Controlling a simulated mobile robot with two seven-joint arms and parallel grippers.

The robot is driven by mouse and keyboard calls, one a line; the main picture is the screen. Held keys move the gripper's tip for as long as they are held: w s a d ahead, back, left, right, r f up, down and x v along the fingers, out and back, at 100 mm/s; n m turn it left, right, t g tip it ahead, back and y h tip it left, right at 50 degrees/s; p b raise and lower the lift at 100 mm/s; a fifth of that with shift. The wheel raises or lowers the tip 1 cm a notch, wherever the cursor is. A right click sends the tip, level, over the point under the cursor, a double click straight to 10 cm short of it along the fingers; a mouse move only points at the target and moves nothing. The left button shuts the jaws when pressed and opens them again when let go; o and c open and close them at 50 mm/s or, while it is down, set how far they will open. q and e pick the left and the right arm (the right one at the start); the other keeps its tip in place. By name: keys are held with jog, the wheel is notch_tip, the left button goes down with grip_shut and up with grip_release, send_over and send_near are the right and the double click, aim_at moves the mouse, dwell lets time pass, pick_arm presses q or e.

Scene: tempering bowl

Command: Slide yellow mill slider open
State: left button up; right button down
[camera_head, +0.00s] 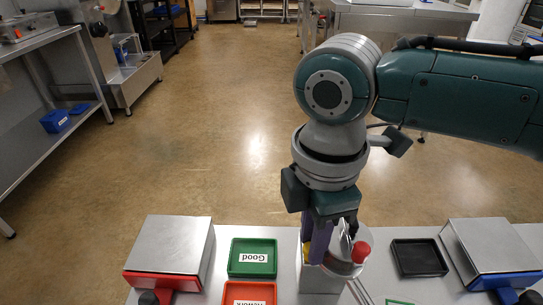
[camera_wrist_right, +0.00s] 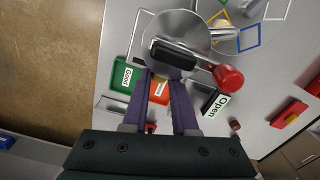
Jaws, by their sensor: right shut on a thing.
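The mill (camera_head: 322,280) is a grey metal machine at the front middle of the table, with a round top and a red ball knob (camera_head: 361,251) on its crank. A small yellow part, the yellow mill slider (camera_head: 306,252), shows at the mill's left side, largely covered by my purple fingers. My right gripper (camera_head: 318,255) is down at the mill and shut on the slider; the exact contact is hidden. In the right wrist view the fingers (camera_wrist_right: 161,80) reach to the mill's edge, near a black bar (camera_wrist_right: 172,54) and the red knob (camera_wrist_right: 228,77). My left gripper is not in view.
A green tray (camera_head: 252,272) marked Good and a red tray (camera_head: 236,298) lie left of the mill. A black tray (camera_head: 419,270) lies right. Metal-topped boxes with red (camera_head: 170,282) and blue (camera_head: 508,281) fronts stand at both sides. An Open sign (camera_wrist_right: 216,103) is near the fingers.

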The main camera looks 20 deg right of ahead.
dwell(0.8)
jog(key=w+b, duration=0.1)
jog(key=w+d+b, duration=0.1)
jog(key=w, duration=0.1)
jog(key=shift+w+f+b, duration=0.15)
jog(key=shift+w+b, duration=0.1)
jog(key=shift+b, duration=0.05)
jog(key=c, duration=1.1)
grip_release()
jog(key=shift+c, duration=0.2)
jog(key=o, duration=0.4)
jog(key=shift+w, duration=0.15)
jog(key=shift+o, duration=0.2)
